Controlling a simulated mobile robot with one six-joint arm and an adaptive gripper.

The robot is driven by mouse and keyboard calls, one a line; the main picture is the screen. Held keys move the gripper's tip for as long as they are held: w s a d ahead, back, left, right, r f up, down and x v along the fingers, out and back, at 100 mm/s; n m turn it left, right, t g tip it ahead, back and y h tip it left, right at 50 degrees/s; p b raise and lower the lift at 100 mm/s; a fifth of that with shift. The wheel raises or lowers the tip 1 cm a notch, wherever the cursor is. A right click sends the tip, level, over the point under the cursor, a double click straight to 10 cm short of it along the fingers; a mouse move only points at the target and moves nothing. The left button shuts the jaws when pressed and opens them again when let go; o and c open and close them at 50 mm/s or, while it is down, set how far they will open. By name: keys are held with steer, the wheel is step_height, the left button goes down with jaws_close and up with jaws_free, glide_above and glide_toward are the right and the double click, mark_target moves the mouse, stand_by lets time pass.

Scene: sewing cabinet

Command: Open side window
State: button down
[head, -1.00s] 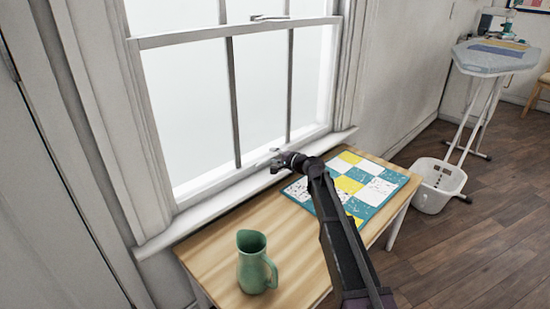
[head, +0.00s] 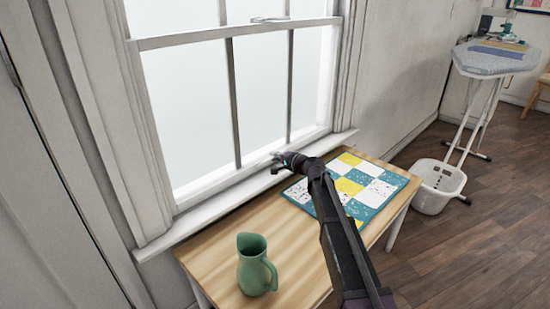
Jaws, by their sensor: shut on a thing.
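The side window (head: 190,97) has a white frame and pale, bright panes. Its lower sash sits down at the sill, with its bottom rail (head: 222,186) just above the sill. A small latch (head: 268,19) is on the middle rail. My gripper (head: 276,164) is at the bottom rail, right of the sash's middle, and is shut on what looks like the small sash handle there. The wrist hides most of this contact, and the fingertips are small in the head view.
A wooden table (head: 215,235) stands under the sill (head: 165,240). A green pitcher (head: 252,265) and a teal, yellow and white patchwork piece (head: 352,187) are on it. A white basket (head: 437,187) and an ironing board (head: 492,62) stand right on the dark floor.

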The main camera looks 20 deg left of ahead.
steer(key=p, duration=2.4)
glide_toward(265, 93)
steer(key=x, duration=0.5)
steer(key=shift+w+a+r, duration=0.1)
steer(key=shift+a+r, duration=0.05)
steer(key=c, duration=0.7)
jaws_free()
steer(key=shift+f, duration=0.2)
